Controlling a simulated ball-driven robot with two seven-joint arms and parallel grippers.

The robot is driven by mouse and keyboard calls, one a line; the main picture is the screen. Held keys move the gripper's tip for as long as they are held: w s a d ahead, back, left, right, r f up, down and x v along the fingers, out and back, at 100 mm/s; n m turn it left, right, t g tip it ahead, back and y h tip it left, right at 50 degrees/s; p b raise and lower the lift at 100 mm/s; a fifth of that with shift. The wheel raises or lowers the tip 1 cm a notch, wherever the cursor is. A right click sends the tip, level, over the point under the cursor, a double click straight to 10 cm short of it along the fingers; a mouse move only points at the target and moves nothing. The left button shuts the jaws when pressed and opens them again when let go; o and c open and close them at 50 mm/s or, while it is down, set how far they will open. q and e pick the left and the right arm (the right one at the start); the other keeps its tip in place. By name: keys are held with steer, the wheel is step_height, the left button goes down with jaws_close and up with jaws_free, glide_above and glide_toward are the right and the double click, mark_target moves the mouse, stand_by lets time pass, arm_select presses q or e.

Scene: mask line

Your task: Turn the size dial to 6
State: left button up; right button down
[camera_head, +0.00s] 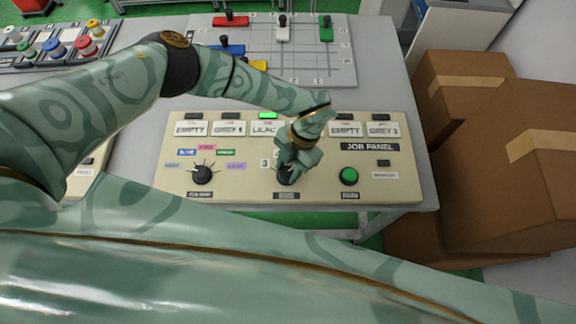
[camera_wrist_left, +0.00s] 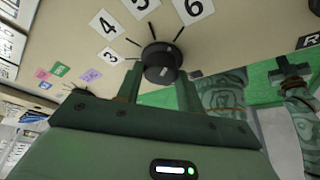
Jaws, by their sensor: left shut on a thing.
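The size dial (camera_head: 285,176) is a black knob at the lower middle of the beige job panel (camera_head: 240,190). In the left wrist view the dial (camera_wrist_left: 160,62) sits below the white number labels 3, 4, 5 and 6 (camera_wrist_left: 193,8). My left gripper (camera_head: 293,160) reaches down over the dial and hides part of it. In the left wrist view its fingers (camera_wrist_left: 159,88) stand on both sides of the knob, shut on it. I cannot tell which number the dial points to. What seems to be my right gripper (camera_wrist_left: 290,68) shows small at the right of the left wrist view.
A second black dial (camera_head: 202,175) with coloured labels is left on the panel, and a green button (camera_head: 348,177) is to the right. A slider board (camera_head: 318,55) lies behind. Spools (camera_head: 85,45) stand at the upper left. Cardboard boxes (camera_head: 540,170) are at the right.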

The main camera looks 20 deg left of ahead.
arm_select(q)
steer(key=shift+m, duration=0.6)
steer(key=o, duration=1)
steer(key=shift+r, duration=0.1)
steer(key=v, duration=1.6)
steer(key=shift+d, duration=0.3)
steer(key=shift+s, duration=0.15)
